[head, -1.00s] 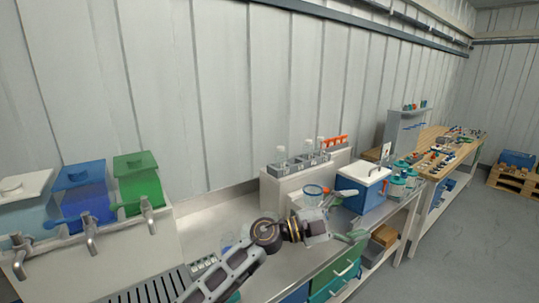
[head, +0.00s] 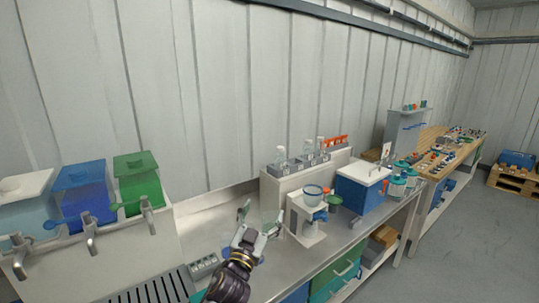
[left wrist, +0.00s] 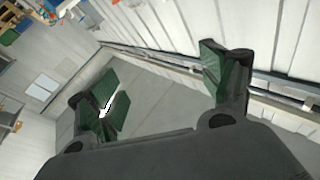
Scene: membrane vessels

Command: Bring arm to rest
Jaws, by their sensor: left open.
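My left gripper (head: 260,214) shows in the head view above the steel bench, pointing up and away from me. Its two green-padded fingers are spread and nothing is between them. In the left wrist view the open gripper (left wrist: 157,85) also holds nothing, with wall and floor behind it. The gripper is left of a white stand (head: 306,222), apart from it in the picture. My right gripper is not in view.
A blue box with a white lid (head: 360,190) stands right of the stand. A grey rack with clear vessels (head: 298,163) is behind. White, blue and green tanks (head: 138,182) with taps are at left. The steel bench (head: 210,222) has bare room between.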

